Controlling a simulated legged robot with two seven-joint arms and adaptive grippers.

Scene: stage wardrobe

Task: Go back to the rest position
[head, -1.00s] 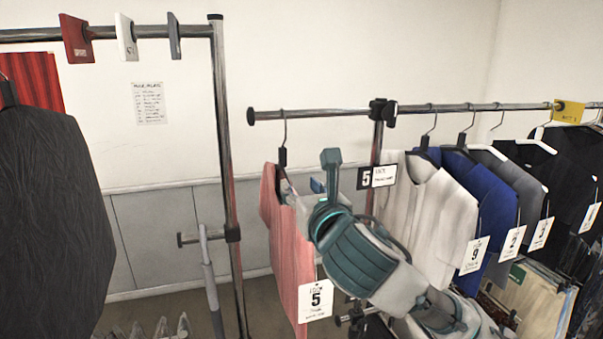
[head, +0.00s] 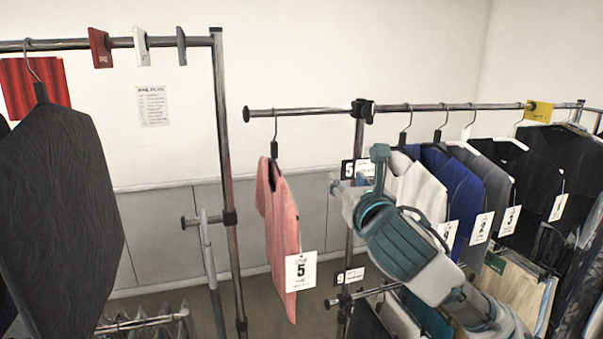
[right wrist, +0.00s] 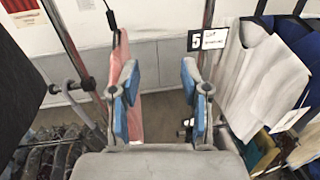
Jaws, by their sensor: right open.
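The pink shirt (head: 280,225) hangs from a dark hanger near the left end of the right-hand rail, with a white "5" tag (head: 300,271) at its lower edge. My right gripper (head: 355,180) is open and apart from the shirt, to its right in the head view. In the right wrist view the two blue-padded fingers (right wrist: 158,85) stand spread, with nothing held between them. The pink shirt (right wrist: 125,85) shows behind the left finger there, partly hidden. My left gripper is not in view.
White (head: 415,190), blue (head: 462,190) and darker garments hang close together to the right, partly behind my right arm. A "5" divider sign (head: 355,169) is by the rack post. A dark garment (head: 65,200) hangs at left. Floor shows between the racks.

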